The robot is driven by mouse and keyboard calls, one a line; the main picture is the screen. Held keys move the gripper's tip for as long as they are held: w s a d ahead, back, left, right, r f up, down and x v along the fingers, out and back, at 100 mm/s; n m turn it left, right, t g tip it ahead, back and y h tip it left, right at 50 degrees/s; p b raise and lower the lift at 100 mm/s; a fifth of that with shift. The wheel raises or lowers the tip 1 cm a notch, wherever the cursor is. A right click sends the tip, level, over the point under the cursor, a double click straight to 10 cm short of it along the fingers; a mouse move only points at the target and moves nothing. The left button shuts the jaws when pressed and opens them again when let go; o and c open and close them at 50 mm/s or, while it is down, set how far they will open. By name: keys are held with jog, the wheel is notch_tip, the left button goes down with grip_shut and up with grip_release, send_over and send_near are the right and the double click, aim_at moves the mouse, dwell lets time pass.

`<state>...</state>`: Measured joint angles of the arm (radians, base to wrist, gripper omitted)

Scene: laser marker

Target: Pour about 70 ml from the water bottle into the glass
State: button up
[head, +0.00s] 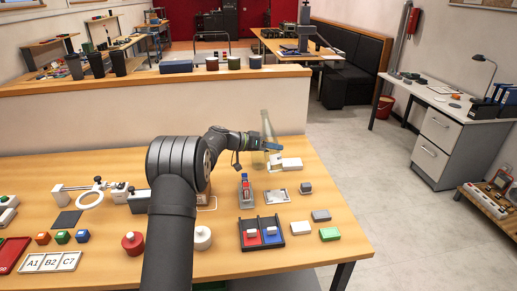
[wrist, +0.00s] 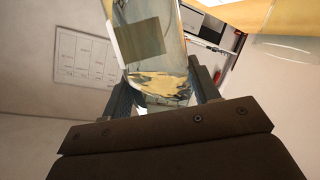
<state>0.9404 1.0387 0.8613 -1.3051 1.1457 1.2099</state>
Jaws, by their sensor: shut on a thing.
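The clear water bottle (wrist: 155,75) is between the two fingers of my gripper (wrist: 163,93) in the wrist view, with a dull label-like patch on its side. My gripper (head: 268,143) is shut on it. In the head view the see-through bottle (head: 264,124) stands out above the fingers, over the table's back edge; its lower part is hard to make out. A clear edge at the upper right of the wrist view may be the glass (wrist: 285,48), but I cannot tell for sure. The water level and any pouring stream cannot be made out.
A white block-like object (head: 290,164) lies just right of my gripper on the wooden table (head: 335,245). A red and blue tray (head: 262,246), a small stand (head: 246,192) and several small blocks are nearer. A low partition (head: 130,118) runs behind the table.

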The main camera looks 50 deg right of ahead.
aim_at(272, 154)
jog(key=shift+n+g, duration=0.3)
jog(key=shift+n, duration=0.2)
jog(key=shift+s+a+f+n+g+y, duration=0.15)
jog(key=shift+s+a+f+n+g, duration=0.15)
jog(key=shift+s+n, duration=0.2)
jog(key=shift+s+a+f+n+g+y, duration=0.15)
jog(key=shift+s+f+n+g, duration=0.2)
jog(key=shift+n, duration=0.25)
jog(key=shift+s+a, duration=0.1)
jog(key=shift+s, duration=0.05)
jog(key=shift+s+a+r+n+g, duration=0.25)
jog(key=shift+s+n+g, duration=0.1)
jog(key=shift+n, duration=0.25)
jog(key=shift+s+a+f+n+g, duration=0.1)
jog(key=shift+s+f+n+g, duration=0.1)
jog(key=shift+f+n, duration=0.15)
jog(key=shift+s+f+n+g, duration=0.1)
jog(key=shift+f+n+g, duration=0.1)
jog(key=shift+f+n, duration=0.15)
jog(key=shift+w+r+n+g, duration=0.3)
jog(key=shift+n+g, duration=0.1)
jog(key=shift+n, duration=0.3)
jog(key=shift+r+n+g, duration=0.25)
jog(key=shift+n+g, duration=0.05)
jog(key=shift+n, duration=0.3)
jog(key=shift+s, duration=0.25)
jog(key=shift+s, duration=0.25)
